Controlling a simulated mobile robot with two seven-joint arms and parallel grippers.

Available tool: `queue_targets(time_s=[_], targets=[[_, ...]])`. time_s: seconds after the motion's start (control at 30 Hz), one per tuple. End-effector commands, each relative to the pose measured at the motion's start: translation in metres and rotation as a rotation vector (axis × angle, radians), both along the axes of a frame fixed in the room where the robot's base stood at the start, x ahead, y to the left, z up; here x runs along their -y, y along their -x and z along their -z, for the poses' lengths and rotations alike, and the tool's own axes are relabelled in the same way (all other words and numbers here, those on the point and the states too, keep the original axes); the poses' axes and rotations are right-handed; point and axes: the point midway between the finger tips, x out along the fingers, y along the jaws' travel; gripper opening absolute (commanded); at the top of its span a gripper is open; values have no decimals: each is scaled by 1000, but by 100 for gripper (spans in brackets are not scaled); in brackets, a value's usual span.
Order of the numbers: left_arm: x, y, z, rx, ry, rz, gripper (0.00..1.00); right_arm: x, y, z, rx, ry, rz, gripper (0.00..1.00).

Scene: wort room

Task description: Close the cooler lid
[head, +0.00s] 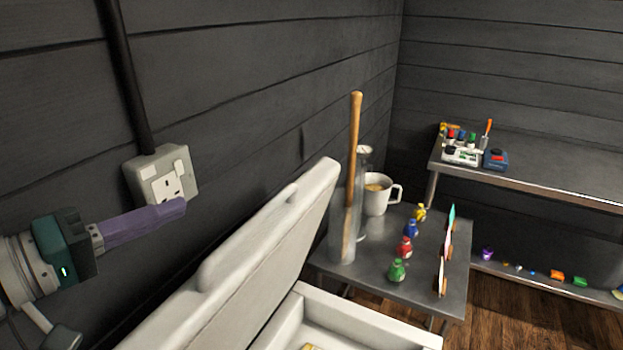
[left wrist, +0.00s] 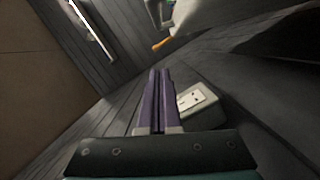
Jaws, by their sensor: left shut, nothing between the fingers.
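The white cooler (head: 365,327) stands at the bottom of the head view, with something yellow inside it. Its white lid (head: 262,250) is open, tilted up towards the dark wall. My left gripper (head: 183,207) has purple fingers and is shut and empty. In the head view it appears left of the lid, close to the wall, in front of a wall socket. In the left wrist view the left gripper (left wrist: 160,75) shows its two fingers together, with nothing between them. My right gripper is in neither view.
The socket (head: 162,177) is on the wall; it also shows in the left wrist view (left wrist: 198,100). A metal table (head: 430,282) beyond the cooler holds a glass cylinder with a wooden stick (head: 354,150), a white mug (head: 377,194) and small coloured bottles. A steel bench (head: 545,172) stands at the right.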

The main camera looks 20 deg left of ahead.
Motion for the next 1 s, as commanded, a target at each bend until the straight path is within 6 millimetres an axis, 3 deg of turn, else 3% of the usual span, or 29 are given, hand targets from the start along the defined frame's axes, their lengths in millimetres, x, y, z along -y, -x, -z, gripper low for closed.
queue_targets(time_s=[0.03, 0.3, 0.6, 1.0], targets=[[5, -12, 6, 7, 2, 1, 0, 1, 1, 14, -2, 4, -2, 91], [25, -62, 12, 4, 1, 2, 0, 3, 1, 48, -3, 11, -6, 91], [55, -54, 25, -2, 1, 0, 0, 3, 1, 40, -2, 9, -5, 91], [57, -54, 26, -1, -2, 1, 0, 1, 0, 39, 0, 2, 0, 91]])
